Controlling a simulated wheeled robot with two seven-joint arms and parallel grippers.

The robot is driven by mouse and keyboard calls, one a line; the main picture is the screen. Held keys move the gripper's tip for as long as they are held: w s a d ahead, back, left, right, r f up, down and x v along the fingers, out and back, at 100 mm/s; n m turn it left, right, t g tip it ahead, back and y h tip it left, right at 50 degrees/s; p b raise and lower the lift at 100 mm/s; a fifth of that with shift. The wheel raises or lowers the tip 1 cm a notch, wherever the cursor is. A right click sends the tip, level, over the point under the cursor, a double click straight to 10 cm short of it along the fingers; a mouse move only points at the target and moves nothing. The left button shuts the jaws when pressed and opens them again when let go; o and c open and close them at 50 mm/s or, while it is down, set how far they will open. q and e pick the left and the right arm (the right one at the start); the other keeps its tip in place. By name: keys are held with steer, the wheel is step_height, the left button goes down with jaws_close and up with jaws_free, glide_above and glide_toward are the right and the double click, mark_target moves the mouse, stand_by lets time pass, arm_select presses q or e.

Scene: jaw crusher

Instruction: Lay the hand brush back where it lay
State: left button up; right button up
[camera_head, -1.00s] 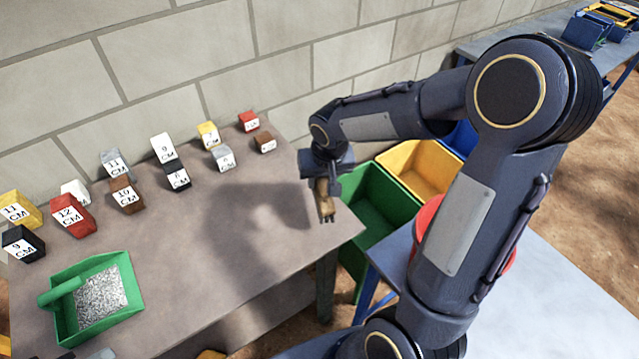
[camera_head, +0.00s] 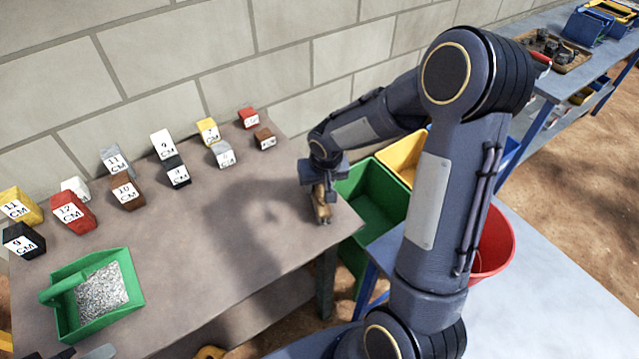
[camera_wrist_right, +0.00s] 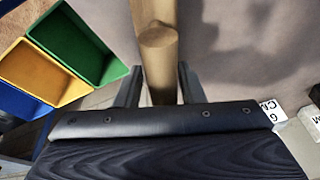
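The hand brush (camera_head: 321,205) has a light wooden body and is at my right gripper (camera_head: 320,186), over the right end of the grey-brown table (camera_head: 265,250). In the right wrist view the round wooden handle (camera_wrist_right: 158,65) lies between the two dark fingers of my right gripper (camera_wrist_right: 160,82), with one finger close on each side. The brush hangs below the gripper in the head view. Whether its lower end touches the tabletop I cannot tell. The bristles are hardly visible. My left gripper is in no view.
A green dustpan (camera_head: 122,265) with grey grit lies at the table's left. Several labelled blocks (camera_head: 125,193) stand along the wall. Green (camera_head: 375,205) and yellow (camera_head: 399,160) bins and a red bucket (camera_head: 495,245) are right of the table. The tabletop's middle is clear.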

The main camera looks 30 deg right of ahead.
steer(key=o, duration=0.3)
steer(key=shift+r, duration=0.1)
steer(key=shift+r, duration=0.25)
steer(key=v, duration=1.1)
steer(key=shift+r, duration=0.15)
steer(key=shift+s+a+r+n+t+y, duration=0.4)
steer(key=shift+s+a+r+y, duration=0.55)
steer(key=shift+s, duration=2.35)
steer(key=shift+s+a+r+n+t+y, duration=0.4)
steer(key=shift+s+a, duration=1.05)
steer(key=shift+s, duration=1.8)
steer(key=shift+s+a+r+n+t+y, duration=0.2)
steer(key=shift+s+a+r+t+y, duration=0.75)
steer(key=shift+s, duration=2.35)
steer(key=shift+a+f+g, duration=0.25)
steer(key=shift+f+g, duration=0.15)
steer(key=shift+g, duration=0.05)
